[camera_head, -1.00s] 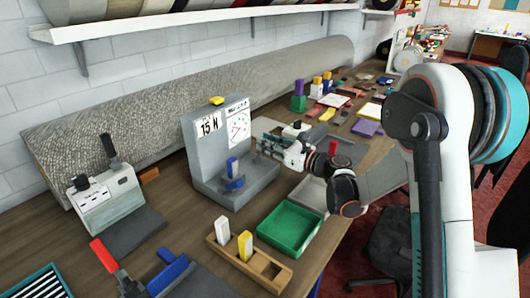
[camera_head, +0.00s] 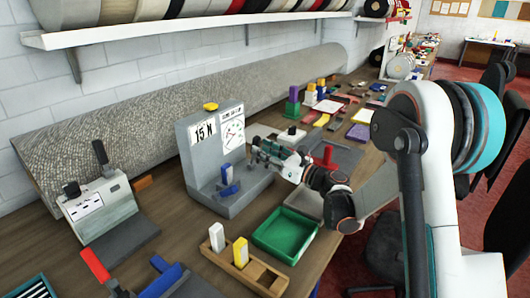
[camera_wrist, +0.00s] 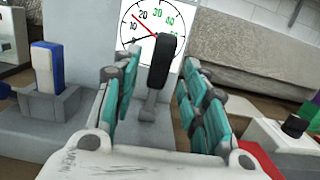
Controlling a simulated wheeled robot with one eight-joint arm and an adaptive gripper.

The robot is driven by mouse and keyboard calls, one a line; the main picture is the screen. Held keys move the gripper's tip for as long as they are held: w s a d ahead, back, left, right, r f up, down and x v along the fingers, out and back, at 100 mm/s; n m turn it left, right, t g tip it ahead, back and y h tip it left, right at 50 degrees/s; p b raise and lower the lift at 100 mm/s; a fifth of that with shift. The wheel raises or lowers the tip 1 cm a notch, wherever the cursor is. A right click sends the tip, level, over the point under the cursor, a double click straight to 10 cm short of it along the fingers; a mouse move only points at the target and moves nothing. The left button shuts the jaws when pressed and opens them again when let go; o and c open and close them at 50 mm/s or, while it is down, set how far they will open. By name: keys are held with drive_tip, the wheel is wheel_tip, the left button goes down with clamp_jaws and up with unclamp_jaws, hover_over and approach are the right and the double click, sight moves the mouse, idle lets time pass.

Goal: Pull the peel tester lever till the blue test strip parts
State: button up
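The peel tester (camera_head: 205,190) is a grey L-shaped stand with a "15 N" card and a dial. The blue test strip (camera_head: 227,174) stands upright in its clamp and looks whole; it also shows at the left of the wrist view (camera_wrist: 48,68). The lever (camera_wrist: 156,75) is a dark upright handle in the wrist view, in front of the dial (camera_wrist: 150,27). My gripper (camera_wrist: 160,88) is open, with its teal-padded fingers on either side of the lever and gaps showing. In the head view, my gripper (camera_head: 259,150) is at the tester's right side.
A green tray (camera_head: 285,232) and a wooden holder (camera_head: 240,268) with white and yellow blocks stand in front of the tester. A grey tray (camera_head: 335,158) with a red piece lies right of my gripper. A rolled rug (camera_head: 110,132) lies behind. Another lever device (camera_head: 100,205) stands left.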

drive_tip(key=v, duration=1.2)
